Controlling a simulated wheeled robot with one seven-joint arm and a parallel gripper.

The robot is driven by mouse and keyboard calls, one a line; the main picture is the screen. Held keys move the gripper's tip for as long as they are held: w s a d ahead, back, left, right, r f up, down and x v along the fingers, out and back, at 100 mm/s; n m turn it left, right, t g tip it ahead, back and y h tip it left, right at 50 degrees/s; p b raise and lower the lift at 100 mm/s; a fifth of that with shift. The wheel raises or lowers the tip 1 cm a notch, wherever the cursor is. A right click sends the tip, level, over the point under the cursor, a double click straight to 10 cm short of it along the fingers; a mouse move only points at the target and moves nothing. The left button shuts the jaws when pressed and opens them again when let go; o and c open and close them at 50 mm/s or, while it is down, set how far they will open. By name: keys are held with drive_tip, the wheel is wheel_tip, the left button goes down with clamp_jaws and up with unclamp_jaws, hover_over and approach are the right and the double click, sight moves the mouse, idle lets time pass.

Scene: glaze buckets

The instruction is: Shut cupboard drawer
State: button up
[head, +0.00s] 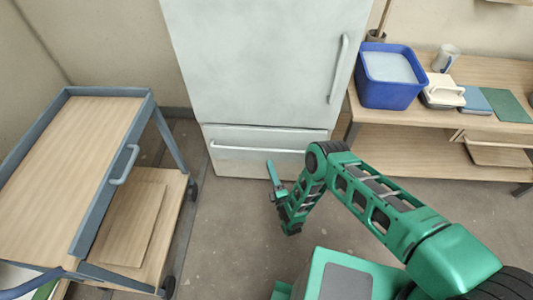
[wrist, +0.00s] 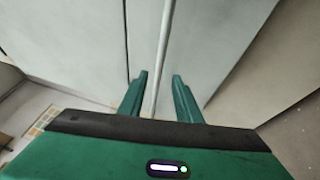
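The pale grey cupboard (head: 262,60) stands against the back wall, with a tall door above and a wide drawer (head: 258,164) at the bottom. The drawer has a long horizontal bar handle (head: 245,147). I cannot tell surely how far the drawer stands out. My gripper (head: 274,180) is low in front of the drawer, right of its middle. In the wrist view my gripper (wrist: 158,92) has its two fingers apart. The handle bar (wrist: 160,50) runs through the space between them in that picture; contact cannot be told. Nothing is seen held.
A blue-framed wooden cart (head: 100,130) stands at the left. A wooden bench (head: 430,150) at the right holds a blue bucket (head: 385,92) and smaller items. Bare floor (head: 225,225) lies between the cart and my arm.

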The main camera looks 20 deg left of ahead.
drive_tip(key=x, duration=0.7)
drive_tip(key=shift+w+a, duration=0.2)
drive_tip(key=shift+w, duration=0.05)
drive_tip(key=shift+r, duration=0.1)
clamp_jaws()
